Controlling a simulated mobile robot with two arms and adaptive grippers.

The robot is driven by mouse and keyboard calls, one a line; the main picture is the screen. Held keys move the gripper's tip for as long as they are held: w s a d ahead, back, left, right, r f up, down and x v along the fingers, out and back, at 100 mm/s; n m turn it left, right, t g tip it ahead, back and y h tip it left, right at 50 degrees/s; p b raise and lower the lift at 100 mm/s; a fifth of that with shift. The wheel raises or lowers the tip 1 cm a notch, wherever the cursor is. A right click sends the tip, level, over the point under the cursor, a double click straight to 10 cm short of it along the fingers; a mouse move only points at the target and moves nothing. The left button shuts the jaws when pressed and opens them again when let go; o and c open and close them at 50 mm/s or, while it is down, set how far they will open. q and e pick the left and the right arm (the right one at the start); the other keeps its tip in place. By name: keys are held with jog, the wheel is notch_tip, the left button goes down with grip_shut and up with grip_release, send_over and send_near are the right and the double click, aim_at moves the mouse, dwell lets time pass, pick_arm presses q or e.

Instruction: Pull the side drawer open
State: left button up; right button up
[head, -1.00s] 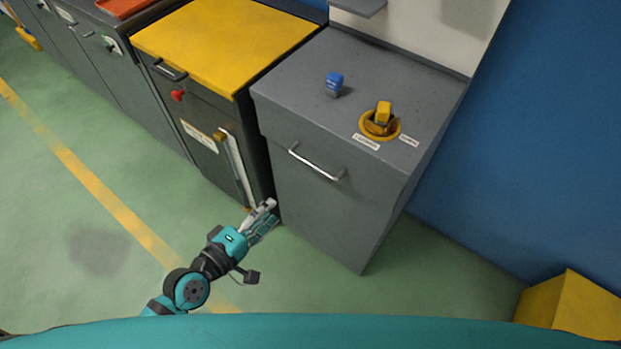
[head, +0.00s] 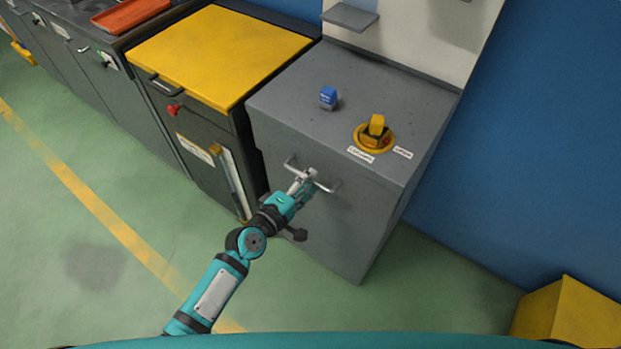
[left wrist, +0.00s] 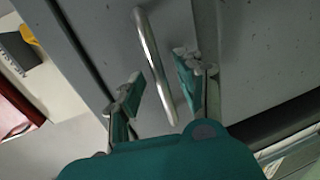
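The side drawer is the grey front (head: 340,222) of the grey cabinet, with a silver bar handle (head: 328,187) near its top edge. It looks closed. My left gripper (head: 305,178) is at the handle, overlapping its middle in the head view. In the left wrist view, the gripper (left wrist: 155,82) is open, with one finger on each side of the handle bar (left wrist: 150,55). The fingers look apart from the bar. My right gripper is not in view.
A unit with a yellow top (head: 215,50) stands to the left. A yellow box (head: 570,312) lies at lower right. Green floor in front is clear.

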pick_arm(q)
jog(key=shift+x, duration=0.8)
grip_shut()
